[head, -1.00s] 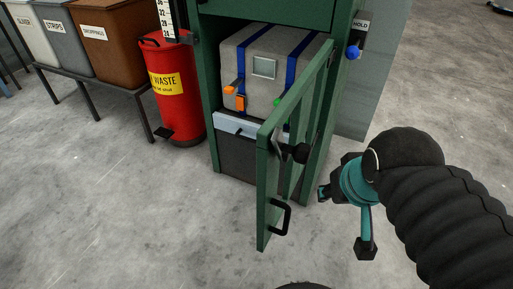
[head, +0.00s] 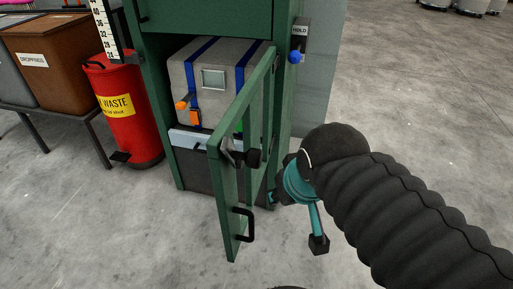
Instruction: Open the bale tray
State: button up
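The bale tray (head: 199,141) shows as a light grey front strip low in the green cabinet, beneath a grey bale (head: 257,88) with blue straps. It sits in the cabinet, partly hidden by the green door. The green door (head: 225,213) stands swung out, with a black handle (head: 244,225) low down and a dark knob on it. My gripper (head: 296,222) is open, with its fingers spread and nothing seen between them. It is just right of the door, one fingertip close to the door's edge; I cannot tell whether they touch.
A red waste bin (head: 128,115) stands left of the cabinet. A brown droppings bin (head: 50,65) is on a stand farther left. A blue knob (head: 296,57) sits under a HOLD sign at the cabinet's right.

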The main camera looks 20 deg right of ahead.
aim_at(213, 107)
jog(key=u, duration=0.5)
jog(key=k, duration=0.7)
jog(key=u, duration=0.9)
jog(key=k, duration=0.5)
jog(key=u, duration=0.6)
jog(key=i, duration=1.3)
jog(key=z, duration=1.45)
jog(key=i, duration=0.85)
jog(key=z, duration=0.95)
